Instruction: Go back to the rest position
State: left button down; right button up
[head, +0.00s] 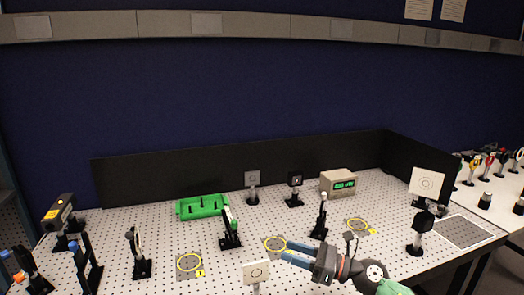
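My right gripper (285,250) comes in from the lower right over the front of the perforated optical table (345,268). Its two blue fingers are spread apart with a clear gap, and I see nothing held between them. The fingertips are close to a yellow ring marking (275,244) on the table in this view; their height above it is hard to judge. A white target card (257,271) stands just left of and below the fingers. My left gripper does not show.
A green tray (190,210) and a box with a green display (338,183) stand at the back. Black optic posts (230,230) are spread across the table, including a post (320,218) behind my fingers. A large card (427,184) stands at right. Black panels (240,165) close the back.

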jog(key=s+d+f+n+t+h, duration=0.3)
jog(key=d+f+n+t+h, duration=0.35)
jog(key=n, duration=1.05)
jog(key=s+d+f+n+t+h, duration=0.35)
jog(key=d+f+n+h, duration=0.65)
jog(key=n, duration=0.8)
jog(key=s+a+f+m+g+h, duration=0.15)
jog(key=s+f+m+g, duration=0.45)
jog(key=s, duration=0.7)
jog(key=s+a+f+m+g, duration=0.25)
jog(key=s+f+g, duration=0.5)
jog(key=s, duration=0.45)
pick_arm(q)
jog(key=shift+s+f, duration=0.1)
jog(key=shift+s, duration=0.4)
pick_arm(e)
jog(key=s+a+f+g, duration=0.1)
jog(key=a+f, duration=0.1)
jog(key=f, duration=1.3)
jog(key=s+a+f, duration=0.2)
jog(key=f, duration=1.2)
jog(key=shift+f+m+g+y, duration=0.3)
jog(key=shift+f+m+g, duration=0.05)
jog(key=shift+f+m, duration=0.1)
